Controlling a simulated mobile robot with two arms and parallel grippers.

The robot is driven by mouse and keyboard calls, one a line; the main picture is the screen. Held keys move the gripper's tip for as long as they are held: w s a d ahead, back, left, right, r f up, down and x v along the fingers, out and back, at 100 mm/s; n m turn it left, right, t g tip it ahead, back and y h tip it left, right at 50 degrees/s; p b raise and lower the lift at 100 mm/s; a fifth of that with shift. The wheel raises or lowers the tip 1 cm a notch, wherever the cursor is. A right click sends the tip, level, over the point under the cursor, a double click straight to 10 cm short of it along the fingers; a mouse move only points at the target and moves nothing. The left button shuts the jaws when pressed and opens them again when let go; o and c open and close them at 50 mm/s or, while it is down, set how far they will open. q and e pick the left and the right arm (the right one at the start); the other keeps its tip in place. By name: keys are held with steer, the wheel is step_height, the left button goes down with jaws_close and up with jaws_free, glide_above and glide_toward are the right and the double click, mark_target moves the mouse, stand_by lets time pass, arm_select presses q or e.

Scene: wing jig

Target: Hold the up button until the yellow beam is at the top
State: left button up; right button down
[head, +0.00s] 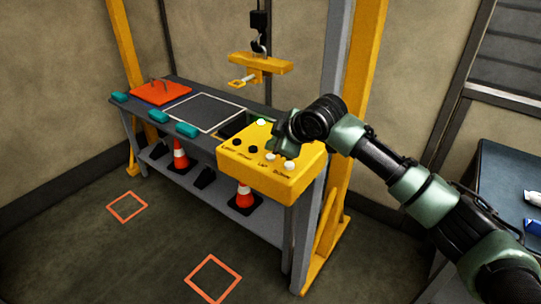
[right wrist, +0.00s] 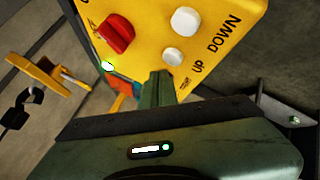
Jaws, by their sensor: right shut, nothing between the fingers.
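The yellow beam (head: 260,64) hangs from a hook under a black hoist block, above the bench; it also shows in the right wrist view (right wrist: 36,76). A yellow control box (head: 290,184) stands at the bench's near end. On it are two white buttons: the up button (right wrist: 173,56), beside the UP label, and the down button (right wrist: 185,20). My right gripper (right wrist: 158,76) is shut and empty over the box, fingertips close to the up button. I cannot tell whether they touch it. My left gripper is not in view.
The box also has a red knob (right wrist: 115,34), a lit green lamp (head: 260,122) and two black buttons. The bench carries an orange plate (head: 160,93) and teal blocks (head: 187,130). Yellow posts (head: 362,100) flank it. Traffic cones (head: 180,155) stand on its lower shelf.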

mark_target(273, 157)
steer(key=shift+f, duration=0.15)
steer(key=shift+f+p, duration=0.15)
steer(key=shift+p, duration=0.15)
steer(key=shift+f, duration=0.1)
steer(key=shift+f, duration=0.55)
stand_by(2.6)
steer(key=shift+r, duration=0.1)
steer(key=shift+r+p, duration=0.85)
steer(key=shift+p, duration=0.25)
step_height(273, 157, up, 5)
steer(key=p, duration=0.5)
steer(key=shift+r, duration=0.1)
